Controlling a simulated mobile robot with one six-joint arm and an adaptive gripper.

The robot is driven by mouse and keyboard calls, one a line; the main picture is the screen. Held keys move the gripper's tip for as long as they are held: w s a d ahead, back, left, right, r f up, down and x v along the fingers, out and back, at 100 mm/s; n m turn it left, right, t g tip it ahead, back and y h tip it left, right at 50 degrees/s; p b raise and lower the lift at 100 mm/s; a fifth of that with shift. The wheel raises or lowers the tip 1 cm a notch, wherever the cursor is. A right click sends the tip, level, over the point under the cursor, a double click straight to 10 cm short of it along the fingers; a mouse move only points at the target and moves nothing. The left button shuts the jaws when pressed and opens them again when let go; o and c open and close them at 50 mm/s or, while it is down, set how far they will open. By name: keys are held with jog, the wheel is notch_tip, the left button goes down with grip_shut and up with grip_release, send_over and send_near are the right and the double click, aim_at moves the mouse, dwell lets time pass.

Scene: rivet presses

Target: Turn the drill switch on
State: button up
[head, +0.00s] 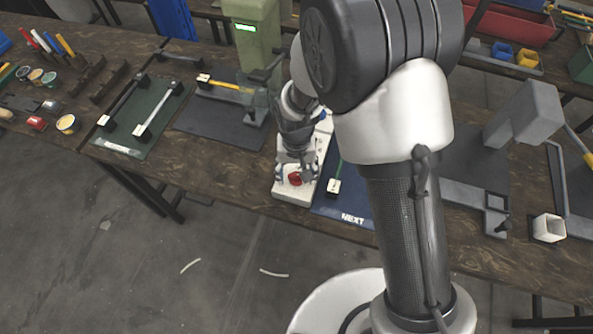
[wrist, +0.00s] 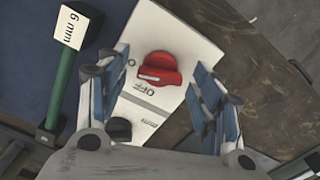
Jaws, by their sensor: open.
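The switch is a red rotary knob (head: 295,179) on a white panel box (head: 292,193) at the table's front edge. In the wrist view the red knob (wrist: 158,70) lies between the fingers, near printed "OFF" lettering on the white panel (wrist: 172,30). A pale mark shows on the knob's lower part. My gripper (head: 296,170) is over the box; in the wrist view my gripper (wrist: 161,64) is open, with a blue-padded finger on each side of the knob and gaps to both. I cannot tell the height between fingertips and panel. A black knob (wrist: 119,129) is partly hidden by my gripper.
A blue mat (head: 355,217) marked "NEXT" lies right of the box. On it is a green rod (wrist: 62,90) with a white "6 mm" block (wrist: 70,28). A green press (head: 252,30) stands behind. A grey press (head: 527,115) stands right. Floor is open in front.

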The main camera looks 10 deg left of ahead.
aim_at(297, 174)
notch_tip(297, 174, up, 12)
dwell(0.4)
dwell(0.4)
jog(key=s+d+r+m+t, duration=0.1)
jog(key=s+d+r+t, duration=0.15)
jog(key=d+r, duration=1.05)
jog(key=s+d+r+m+t, duration=0.2)
jog(key=s+d+r, duration=0.2)
jog(key=s+d, duration=0.6)
jog(key=shift+s+d+r, duration=0.35)
jog(key=shift+s+r, duration=0.05)
jog(key=shift+s, duration=0.85)
